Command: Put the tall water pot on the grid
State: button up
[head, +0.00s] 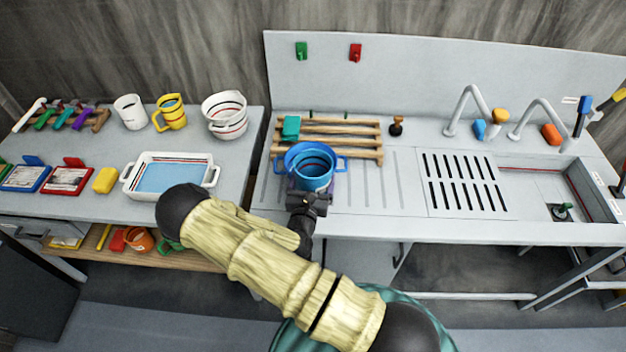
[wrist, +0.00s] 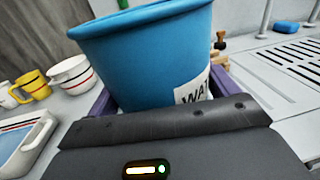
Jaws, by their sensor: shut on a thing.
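The blue water pot (head: 312,180) has an open top and side handles in the head view. In the wrist view the pot (wrist: 150,60) fills the middle, slightly tilted in the picture, with a white label reading "WA". My gripper (head: 306,196) is shut on it from the front, with purple fingers (wrist: 100,107) on both sides of its lower part. The pot's base is hidden, so I cannot tell whether it touches the counter. The grid (head: 490,195), a panel with black slots, lies to the right in the counter and is bare.
A wooden rack (head: 350,128) with a teal item (head: 291,127) stands behind the pot. The ribbed counter (head: 385,190) between pot and grid is clear. A sink (head: 590,211) and taps (head: 465,105) are at right. A white tray (head: 216,184) and several cups stand left.

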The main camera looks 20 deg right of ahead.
jog(key=shift+s, duration=0.55)
jog(key=shift+w+a+f+n+t+y, duration=0.15)
jog(key=shift+f+n+t+y, duration=0.2)
jog(key=shift+y, duration=0.35)
jog(key=shift+s+f+n+t+y, duration=0.35)
jog(key=shift+f+n+y, duration=0.45)
jog(key=shift+y, duration=0.2)
notch_tip(320, 180, down, 6)
jog(key=n+y+b, duration=0.2)
jog(key=y+b, duration=0.1)
jog(key=b, duration=0.2)
jog(key=shift+w+r+n+y, duration=0.1)
jog(key=shift+n+y, duration=0.15)
jog(key=shift+y, duration=0.15)
jog(key=shift+f+t+y, duration=0.3)
jog(key=shift+a, duration=0.15)
